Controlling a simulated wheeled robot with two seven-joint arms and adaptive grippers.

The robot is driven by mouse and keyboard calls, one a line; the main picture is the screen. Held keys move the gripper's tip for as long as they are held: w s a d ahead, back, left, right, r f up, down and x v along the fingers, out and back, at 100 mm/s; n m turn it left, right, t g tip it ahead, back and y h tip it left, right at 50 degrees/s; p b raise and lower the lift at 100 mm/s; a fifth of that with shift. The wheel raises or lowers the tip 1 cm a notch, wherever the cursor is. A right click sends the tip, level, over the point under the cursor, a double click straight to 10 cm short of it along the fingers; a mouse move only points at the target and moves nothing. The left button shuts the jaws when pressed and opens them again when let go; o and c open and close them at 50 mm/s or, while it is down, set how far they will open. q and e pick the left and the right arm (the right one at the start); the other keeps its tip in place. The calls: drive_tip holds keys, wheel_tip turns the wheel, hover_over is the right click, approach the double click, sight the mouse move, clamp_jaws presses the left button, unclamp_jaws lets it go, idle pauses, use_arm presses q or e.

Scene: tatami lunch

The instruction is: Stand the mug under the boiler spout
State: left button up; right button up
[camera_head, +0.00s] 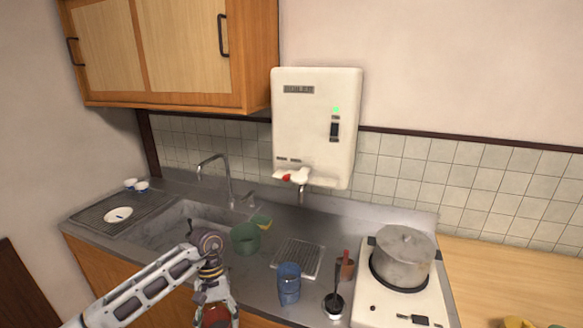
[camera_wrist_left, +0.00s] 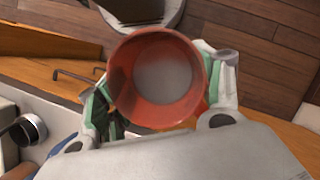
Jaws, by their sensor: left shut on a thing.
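A red-orange mug (camera_wrist_left: 191,60) is held by my left gripper (camera_wrist_left: 165,95), with its round opening facing the wrist camera. The green-padded fingers lie on either side of it. In the head view the mug (camera_head: 215,317) shows at the bottom edge, partly hidden by the left gripper (camera_head: 214,300), in front of the sink counter. The white boiler (camera_head: 317,120) hangs on the wall, its spout (camera_head: 303,192) pointing down. A slatted drip tray (camera_head: 298,257) lies on the counter below the spout, with nothing on it. My right gripper is not in view.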

sight(213, 321)
use_arm(q)
drive_tip(key=f, duration=0.1)
drive_tip(key=s+a+f+m, duration=0.1)
drive_tip(key=s+f+m+y, duration=0.1)
drive_tip(key=f, duration=0.1)
drive_tip(key=shift+a, duration=0.2)
drive_tip(key=shift+w+a+f, duration=0.15)
drive_tip(key=shift+a+f, duration=0.25)
drive_tip(key=shift+f, duration=0.2)
drive_tip(key=shift+w+a+f, duration=0.1)
drive_tip(key=shift+a+f, duration=0.25)
drive_tip(key=shift+f, duration=0.2)
drive_tip(key=shift+w+r, duration=0.15)
drive_tip(key=shift+w, duration=0.2)
drive_tip(key=shift+w+d+r, duration=0.2)
drive_tip(key=shift+w+r, duration=0.85)
drive_tip(key=shift+r, duration=0.15)
drive_tip(key=shift+w+r, duration=0.35)
drive_tip(key=shift+r, duration=0.05)
idle(0.6)
